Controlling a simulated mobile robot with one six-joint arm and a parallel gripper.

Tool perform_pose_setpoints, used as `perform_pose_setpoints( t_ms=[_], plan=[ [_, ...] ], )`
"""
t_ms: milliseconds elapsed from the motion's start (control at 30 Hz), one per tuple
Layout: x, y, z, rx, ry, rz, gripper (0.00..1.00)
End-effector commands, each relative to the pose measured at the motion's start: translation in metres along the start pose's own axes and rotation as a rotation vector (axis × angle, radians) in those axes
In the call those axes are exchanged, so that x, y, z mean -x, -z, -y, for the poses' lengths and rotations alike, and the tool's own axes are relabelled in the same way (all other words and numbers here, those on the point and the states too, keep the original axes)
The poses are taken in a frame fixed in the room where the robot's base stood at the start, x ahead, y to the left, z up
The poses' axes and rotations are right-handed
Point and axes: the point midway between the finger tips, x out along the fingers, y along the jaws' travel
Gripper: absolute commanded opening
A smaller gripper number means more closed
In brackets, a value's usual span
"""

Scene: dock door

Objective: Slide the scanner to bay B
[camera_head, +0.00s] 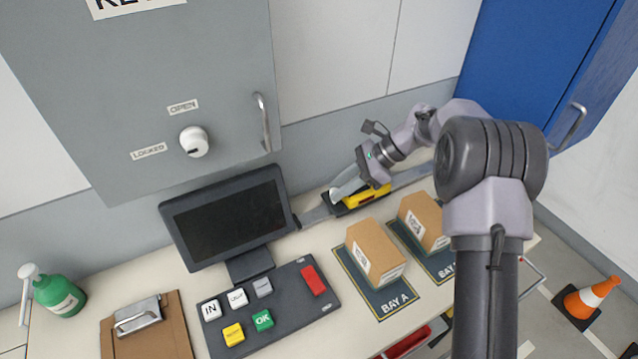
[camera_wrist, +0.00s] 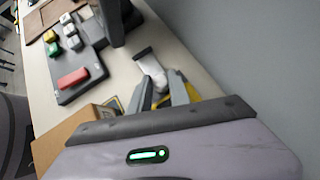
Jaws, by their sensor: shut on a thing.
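The scanner (camera_head: 366,197) is a yellow and black carriage with a pale grey head. It sits on the grey rail (camera_head: 411,177) along the back of the desk, behind the box at bay A. My gripper (camera_head: 362,183) is shut on the scanner from above. In the wrist view, the fingers of my gripper (camera_wrist: 166,88) partly hide the scanner, whose pale head (camera_wrist: 147,62) shows beyond them. The bay A mat (camera_head: 394,302) is dark with a yellow edge. The bay B mat (camera_head: 440,266) lies to its right, its label partly hidden by my arm.
A cardboard box stands on bay A (camera_head: 376,250) and another on bay B (camera_head: 424,219). A monitor (camera_head: 228,217) stands near the rail's left end. A button panel (camera_head: 268,308) lies in front of it. The rail right of the scanner looks clear, partly behind my arm.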

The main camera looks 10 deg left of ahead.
Motion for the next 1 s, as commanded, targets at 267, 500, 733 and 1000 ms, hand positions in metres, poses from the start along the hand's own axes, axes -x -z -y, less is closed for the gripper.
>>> perform_pose_setpoints(
  t_ms=[267, 500, 733, 1000],
  plan=[
    [0.041, 0.036, 0.022, -0.001, 0.001, 0.000, 0.00],
    [0.053, 0.052, 0.031, 0.000, 0.001, 0.001, 0.00],
    [0.054, 0.054, 0.032, 0.001, 0.000, 0.000, 0.00],
    [0.054, 0.054, 0.032, 0.001, 0.001, 0.000, 0.33]
  ],
)
